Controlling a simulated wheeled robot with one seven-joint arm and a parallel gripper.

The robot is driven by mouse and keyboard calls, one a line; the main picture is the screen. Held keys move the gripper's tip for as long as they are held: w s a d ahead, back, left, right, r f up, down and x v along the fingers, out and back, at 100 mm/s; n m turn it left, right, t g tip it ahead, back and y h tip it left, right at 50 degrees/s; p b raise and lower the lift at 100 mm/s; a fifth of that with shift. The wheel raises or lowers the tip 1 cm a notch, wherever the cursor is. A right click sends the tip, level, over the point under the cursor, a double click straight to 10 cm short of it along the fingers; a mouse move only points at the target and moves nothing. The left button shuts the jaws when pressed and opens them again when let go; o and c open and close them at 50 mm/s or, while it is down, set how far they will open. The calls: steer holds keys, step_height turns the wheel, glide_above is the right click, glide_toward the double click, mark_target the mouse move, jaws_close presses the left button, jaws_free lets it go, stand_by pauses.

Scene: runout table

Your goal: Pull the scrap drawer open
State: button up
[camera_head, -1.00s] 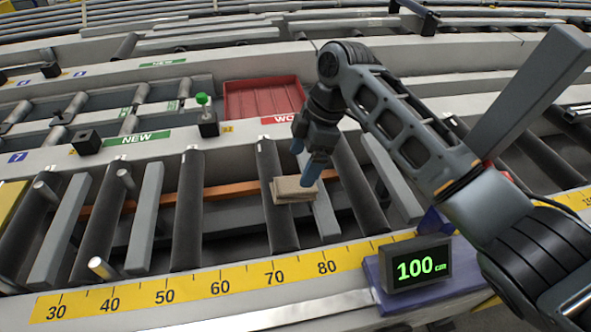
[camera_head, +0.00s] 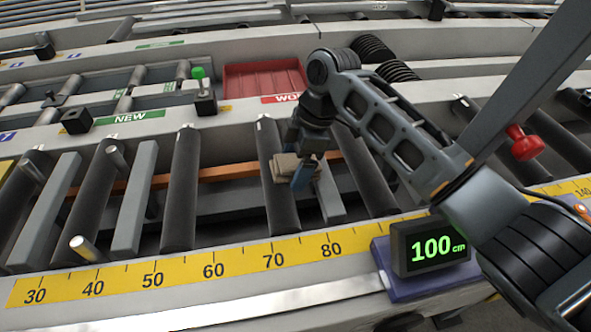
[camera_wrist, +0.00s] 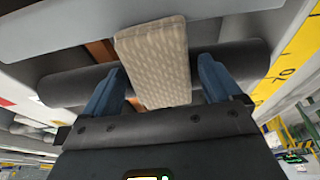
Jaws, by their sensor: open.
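I cannot make out a scrap drawer or its handle in either view. My gripper (camera_head: 305,175) points down over the rollers in the head view, with blue fingers. It is open, and in the wrist view the fingers (camera_wrist: 158,92) stand apart on either side of a beige patterned block (camera_wrist: 155,60).
A yellow ruler (camera_head: 213,270) runs along the front rail, with a display (camera_head: 430,248) reading 100 cm. A red tray (camera_head: 262,80) lies behind. An orange strip (camera_head: 228,172) runs beneath the rollers. A red knob (camera_head: 524,143) is at the right.

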steer(key=shift+r, duration=0.1)
steer(key=shift+c, duration=0.2)
steer(key=c, duration=1.1)
